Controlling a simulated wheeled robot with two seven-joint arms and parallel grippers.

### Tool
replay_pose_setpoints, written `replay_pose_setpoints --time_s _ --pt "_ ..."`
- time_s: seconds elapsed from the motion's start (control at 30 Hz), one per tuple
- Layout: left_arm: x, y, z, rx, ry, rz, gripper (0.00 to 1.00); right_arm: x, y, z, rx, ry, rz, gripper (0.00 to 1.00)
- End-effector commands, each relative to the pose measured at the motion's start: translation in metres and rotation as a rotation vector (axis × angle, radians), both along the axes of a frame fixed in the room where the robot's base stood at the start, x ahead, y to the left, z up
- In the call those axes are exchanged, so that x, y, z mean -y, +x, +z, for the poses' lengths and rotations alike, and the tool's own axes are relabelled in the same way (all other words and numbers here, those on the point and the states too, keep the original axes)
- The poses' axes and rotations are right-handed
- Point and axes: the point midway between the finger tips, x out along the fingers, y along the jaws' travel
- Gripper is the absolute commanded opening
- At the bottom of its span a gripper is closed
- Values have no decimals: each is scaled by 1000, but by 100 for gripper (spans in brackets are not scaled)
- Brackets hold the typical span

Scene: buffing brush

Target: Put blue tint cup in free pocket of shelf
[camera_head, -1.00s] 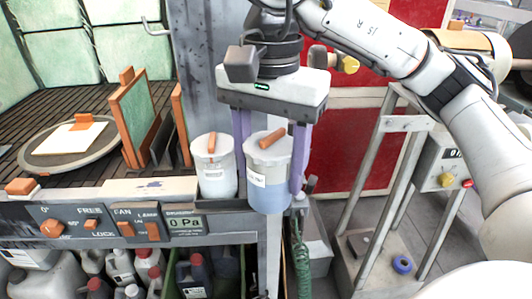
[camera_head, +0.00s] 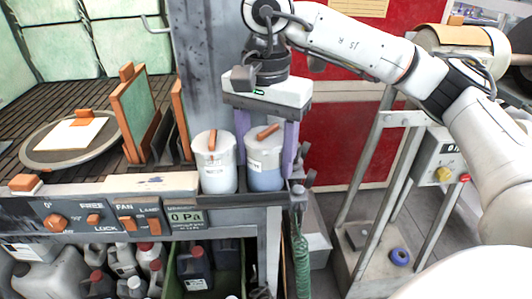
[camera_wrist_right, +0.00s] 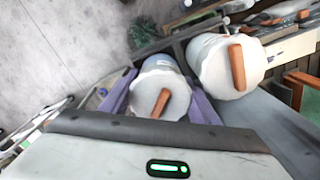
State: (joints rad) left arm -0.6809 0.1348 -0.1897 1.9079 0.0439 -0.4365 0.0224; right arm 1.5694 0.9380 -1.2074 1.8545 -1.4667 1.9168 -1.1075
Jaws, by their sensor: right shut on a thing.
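The blue tint cup (camera_head: 265,163) has a white lid with an orange handle and a bluish lower body. My right gripper (camera_head: 268,160) has its purple fingers on both sides of the cup and is shut on it. The cup is upright at the right end of the shelf (camera_head: 243,201), beside a white cup (camera_head: 215,165) with an orange handle. I cannot tell whether its base touches the shelf. In the right wrist view the blue tint cup (camera_wrist_right: 160,92) sits between the fingers, with the white cup (camera_wrist_right: 228,66) to its upper right. My left gripper is not in view.
A grey upright panel stands right behind the cups. A control panel (camera_head: 100,222) runs along the bench front, with jugs and bottles (camera_head: 125,262) below. A green hose (camera_head: 300,245) hangs right of the shelf. A metal frame stand (camera_head: 385,180) is farther right.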

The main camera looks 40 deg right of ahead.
Motion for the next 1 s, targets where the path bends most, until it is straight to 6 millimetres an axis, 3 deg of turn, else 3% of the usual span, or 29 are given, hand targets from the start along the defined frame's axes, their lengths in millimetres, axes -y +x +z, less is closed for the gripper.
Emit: replay_pose_setpoints --time_s 0.1,0.13,0.17,0.57,0.73,1.0 --pt "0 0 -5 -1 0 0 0 0 0 -5 0 0 0 28" --pt "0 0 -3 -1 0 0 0 0 0 -3 0 0 0 60" --pt "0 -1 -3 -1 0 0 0 0 0 -3 0 0 0 63" --pt "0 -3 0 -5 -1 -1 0 -1 0 6 2 1 0 63" --pt "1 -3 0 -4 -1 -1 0 -1 1 37 4 1 1 63" --pt "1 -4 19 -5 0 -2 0 0 0 98 4 0 0 63"
